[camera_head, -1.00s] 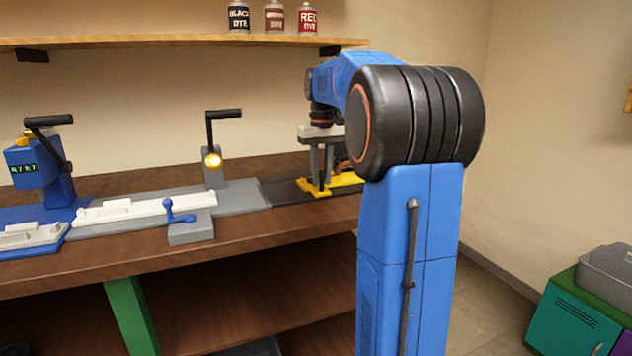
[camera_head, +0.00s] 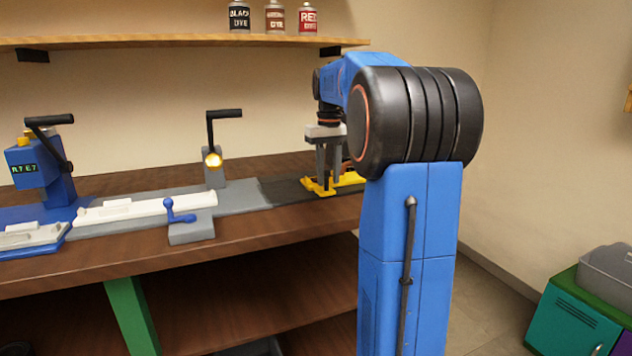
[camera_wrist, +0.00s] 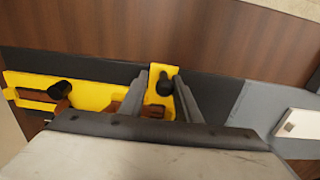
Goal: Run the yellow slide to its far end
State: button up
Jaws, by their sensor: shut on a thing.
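The yellow slide (camera_head: 349,179) lies on a dark track (camera_head: 286,190) at the right part of the bench, partly hidden by my arm. In the wrist view the yellow slide (camera_wrist: 92,92) stretches to the left, with dark knobs and brown pieces on it. My gripper (camera_head: 327,190) points down at the slide's left end. In the wrist view my gripper (camera_wrist: 168,90) has its fingers on either side of a dark upright knob (camera_wrist: 165,84) on the slide, and it is shut on that knob.
A grey bed (camera_head: 238,197) with a long white strip (camera_head: 145,207) and a blue lever (camera_head: 179,212) lies left of the track. A blue machine (camera_head: 40,165) stands far left. A shelf (camera_head: 170,40) with dye bottles hangs above.

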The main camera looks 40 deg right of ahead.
jog(key=shift+d, duration=0.1)
jog(key=o, duration=0.5)
jog(key=shift+s+d, duration=0.1)
jog(key=shift+o, duration=0.2)
jog(key=shift+r, duration=3)
